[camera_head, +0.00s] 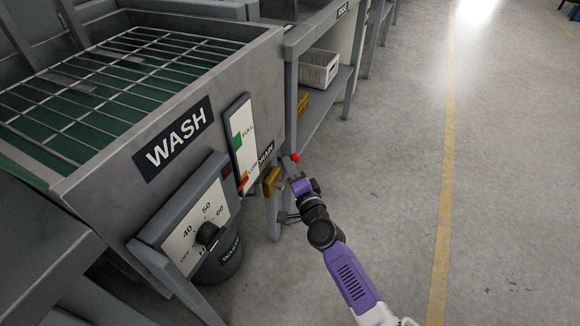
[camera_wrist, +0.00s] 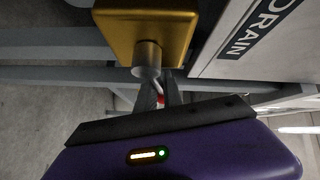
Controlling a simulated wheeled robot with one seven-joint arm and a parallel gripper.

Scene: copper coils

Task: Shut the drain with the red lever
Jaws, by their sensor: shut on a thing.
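The red lever's ball end (camera_head: 295,157) shows just above my gripper (camera_head: 297,183) in the head view. A brass-coloured valve block (camera_head: 271,181) sits beside it, below the wash tank's front corner. In the wrist view the brass block (camera_wrist: 150,30) has a grey round stem (camera_wrist: 147,60). A small bit of red lever (camera_wrist: 160,99) shows between the dark fingers of my gripper (camera_wrist: 160,95). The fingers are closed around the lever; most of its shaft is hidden. The DRAIN label (camera_wrist: 262,27) is on the panel to the right.
The WASH tank (camera_head: 100,190) with a wire rack stands at the left. A dial box (camera_head: 200,225) and a dark bucket (camera_head: 222,262) are near the valve. A shelf with a white crate (camera_head: 318,68) is behind. The floor at right is clear.

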